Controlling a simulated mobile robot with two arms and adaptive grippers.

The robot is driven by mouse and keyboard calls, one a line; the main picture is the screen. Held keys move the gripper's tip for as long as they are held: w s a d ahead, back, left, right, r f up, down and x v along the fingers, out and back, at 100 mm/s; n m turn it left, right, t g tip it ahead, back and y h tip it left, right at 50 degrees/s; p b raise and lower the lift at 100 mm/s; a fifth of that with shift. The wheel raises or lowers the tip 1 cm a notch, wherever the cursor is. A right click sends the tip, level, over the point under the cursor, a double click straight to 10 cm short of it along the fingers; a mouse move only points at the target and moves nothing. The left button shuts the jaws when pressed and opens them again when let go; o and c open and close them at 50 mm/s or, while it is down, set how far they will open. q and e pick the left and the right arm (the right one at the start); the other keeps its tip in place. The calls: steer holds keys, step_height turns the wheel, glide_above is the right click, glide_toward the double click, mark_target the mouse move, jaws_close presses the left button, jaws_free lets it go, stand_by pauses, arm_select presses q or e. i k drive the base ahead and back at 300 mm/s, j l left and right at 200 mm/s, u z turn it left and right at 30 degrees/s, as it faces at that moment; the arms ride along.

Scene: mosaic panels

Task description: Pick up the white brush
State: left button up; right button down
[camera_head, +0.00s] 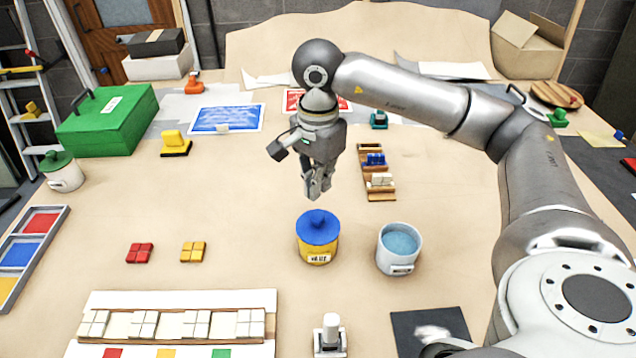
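An upright white-handled object (331,335) with a pale base stands at the bottom middle of the table; it looks like the white brush, though its bristles cannot be made out. My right gripper (318,188) hangs fingers down above the middle of the table, behind the blue-lidded yellow pot in the picture and well away from the brush. Nothing shows in its fingers; they look close together, but their gap is unclear. My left gripper is not in view.
A yellow pot with a blue lid (318,240) and a white pot of blue contents (399,248) stand behind the brush. A white tile tray (180,300) lies left of it, a dark mat (430,330) right. Red tiles (139,253) and yellow tiles (193,252) lie left.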

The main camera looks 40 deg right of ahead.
mark_target(330, 336)
steer(key=k+j, duration=1.2)
steer(key=k, duration=0.1)
